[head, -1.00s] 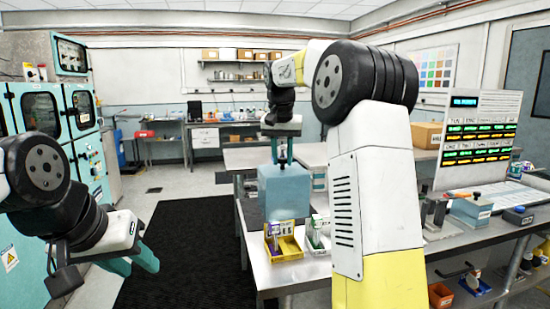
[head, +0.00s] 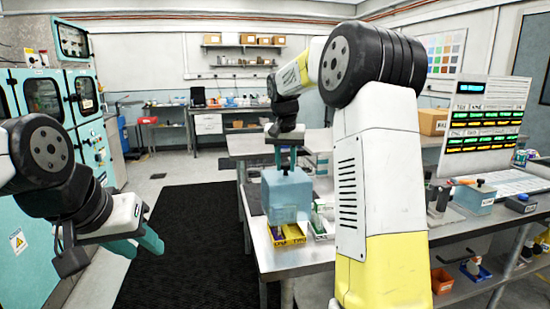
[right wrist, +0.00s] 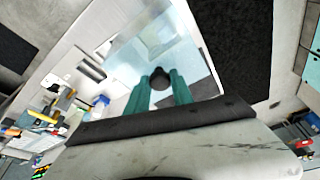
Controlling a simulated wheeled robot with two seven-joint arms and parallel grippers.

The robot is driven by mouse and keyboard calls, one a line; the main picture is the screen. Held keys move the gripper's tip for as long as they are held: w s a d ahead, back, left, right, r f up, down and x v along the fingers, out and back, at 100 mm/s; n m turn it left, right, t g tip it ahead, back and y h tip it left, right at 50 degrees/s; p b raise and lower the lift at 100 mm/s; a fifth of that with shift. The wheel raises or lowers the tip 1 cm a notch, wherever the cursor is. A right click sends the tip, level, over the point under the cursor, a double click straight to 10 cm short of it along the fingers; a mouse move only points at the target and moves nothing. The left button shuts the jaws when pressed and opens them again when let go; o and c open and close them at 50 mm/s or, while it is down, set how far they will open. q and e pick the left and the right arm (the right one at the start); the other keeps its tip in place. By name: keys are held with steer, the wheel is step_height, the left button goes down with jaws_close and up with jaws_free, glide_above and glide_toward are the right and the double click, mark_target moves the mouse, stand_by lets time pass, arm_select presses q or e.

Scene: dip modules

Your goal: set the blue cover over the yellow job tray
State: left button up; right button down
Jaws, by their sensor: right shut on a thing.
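The blue cover (head: 286,198) is a translucent box with a knob on top, hanging upright from my right gripper (head: 285,152). The gripper is shut on the knob. In the right wrist view, the teal fingers (right wrist: 160,92) close around the dark knob (right wrist: 159,77), with the cover's pale top (right wrist: 190,62) around it. The yellow job tray (head: 288,241) is on the metal table, with something purple in it. The cover's lower part overlaps the tray in the head view and hides its back. I cannot tell whether they touch. My left gripper (head: 144,243) is empty, apart from the table; its finger gap is unclear.
Another tray (head: 324,235) with a green item stands just right of the yellow one, partly behind my right arm. A blue-grey box (head: 472,199) and a display panel (head: 482,118) are farther right. The metal table's (head: 285,264) front edge is clear.

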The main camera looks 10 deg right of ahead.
step_height(320, 180, down, 9)
stand_by(1.0)
steer(key=shift+r, duration=0.1)
steer(key=c, duration=1)
jaws_free()
steer(key=shift+c, duration=0.2)
steer(key=shift+r, duration=3.5)
steer(key=shift+s, duration=0.1)
